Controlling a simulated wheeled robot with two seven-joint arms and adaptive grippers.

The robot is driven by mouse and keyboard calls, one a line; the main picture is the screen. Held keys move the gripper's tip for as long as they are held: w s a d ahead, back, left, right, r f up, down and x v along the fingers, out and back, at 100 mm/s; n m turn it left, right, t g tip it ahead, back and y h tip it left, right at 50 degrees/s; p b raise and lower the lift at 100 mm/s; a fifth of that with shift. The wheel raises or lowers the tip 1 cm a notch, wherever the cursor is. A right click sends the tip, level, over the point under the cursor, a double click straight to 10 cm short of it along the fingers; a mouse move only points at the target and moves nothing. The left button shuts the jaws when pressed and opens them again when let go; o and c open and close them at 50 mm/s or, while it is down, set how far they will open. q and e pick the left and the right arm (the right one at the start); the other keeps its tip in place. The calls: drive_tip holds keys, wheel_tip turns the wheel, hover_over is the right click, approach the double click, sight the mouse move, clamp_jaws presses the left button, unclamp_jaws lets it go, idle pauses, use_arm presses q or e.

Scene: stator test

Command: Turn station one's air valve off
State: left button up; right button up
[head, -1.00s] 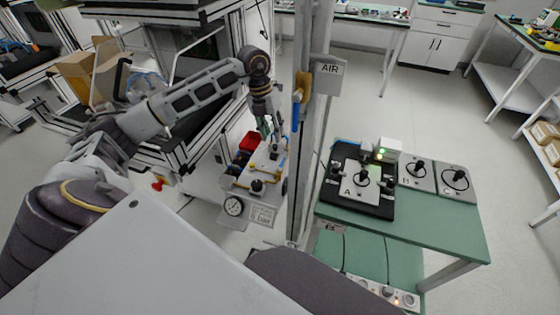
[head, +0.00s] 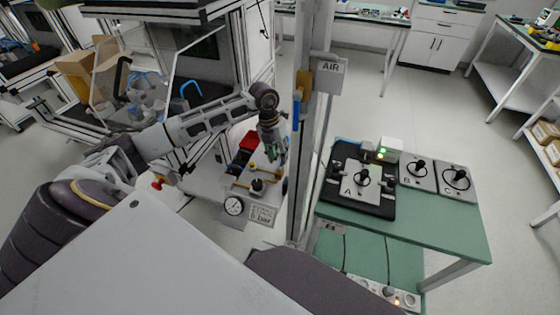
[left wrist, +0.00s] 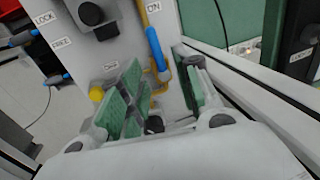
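A yellow fitting (head: 304,84) with a blue part (head: 296,113) below it is on the upright post beside the AIR sign (head: 329,66). In the left wrist view a blue bar (left wrist: 156,46) lies along a yellow pipe (left wrist: 167,78) on a pale panel with an ON label (left wrist: 153,7). I cannot tell for sure that these are the same valve. My left gripper (head: 278,156) hangs left of the post, above the pale fixture. In the left wrist view its green-padded fingers (left wrist: 160,95) are apart, with nothing visibly held. My right gripper is out of view.
The pale fixture (head: 238,187) with yellow knobs and a gauge (head: 234,206) stands below my left gripper. A green table (head: 430,229) with units A, B and C is right of the post. The post is close to the gripper's right. Open floor lies farther right.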

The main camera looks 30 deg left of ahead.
use_arm(q)
drive_tip(key=shift+d+f, duration=0.2)
drive_tip(key=shift+f, duration=0.6)
drive_tip(key=shift+d+f, duration=0.15)
drive_tip(key=shift+f, duration=0.65)
clamp_jaws()
